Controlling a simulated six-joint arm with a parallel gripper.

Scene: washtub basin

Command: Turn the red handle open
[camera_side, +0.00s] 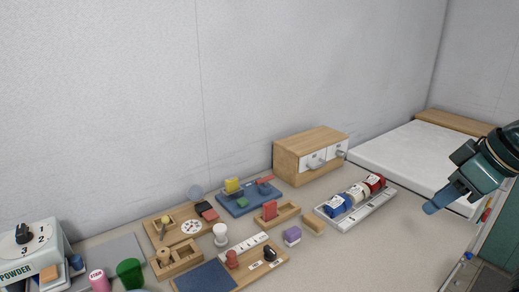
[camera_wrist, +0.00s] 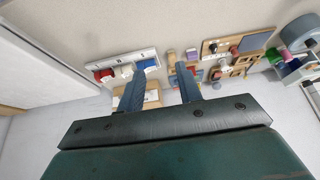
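A red bar-shaped handle (camera_side: 264,181) shows on the right end of a blue base (camera_side: 240,204) in the side view, with a yellow block (camera_side: 232,185) beside it. I cannot tell for sure how it is turned. Other red parts stand near it: a red block in a wooden holder (camera_side: 270,210) and a red knob (camera_side: 232,259). My gripper (camera_side: 432,207) is at the far right of the side view, above and well away from these. In the wrist view its two blue fingers (camera_wrist: 160,72) are apart with nothing held between them.
A white tray (camera_side: 372,211) with blue, white and red rolls lies between my gripper and the blue base. A wooden drawer box (camera_side: 308,155) stands behind. Several small wooden fixtures crowd the left; the front right counter is clear.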

